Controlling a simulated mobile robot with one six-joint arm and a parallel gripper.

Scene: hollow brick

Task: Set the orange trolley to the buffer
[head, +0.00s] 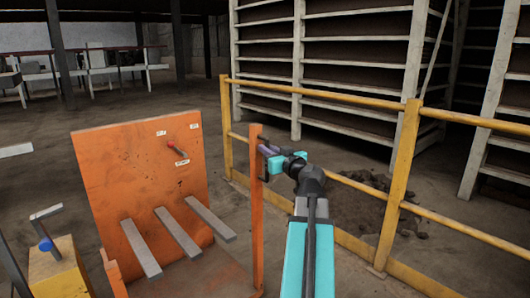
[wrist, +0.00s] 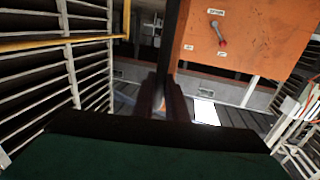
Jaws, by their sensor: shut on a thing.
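The orange trolley (head: 140,180) stands in front of me in the head view. It has a tall back panel, several grey bars sticking out over a low deck, and an upright orange post (head: 257,215) on its right side. No buffer can be made out in either view.
A yellow railing (head: 402,185) runs close along the right, with tall pale racks (head: 355,60) and a heap of dark earth (head: 365,208) behind it. A yellow box (head: 60,268) with a crank stands at the lower left. Floor beyond the panel looks open.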

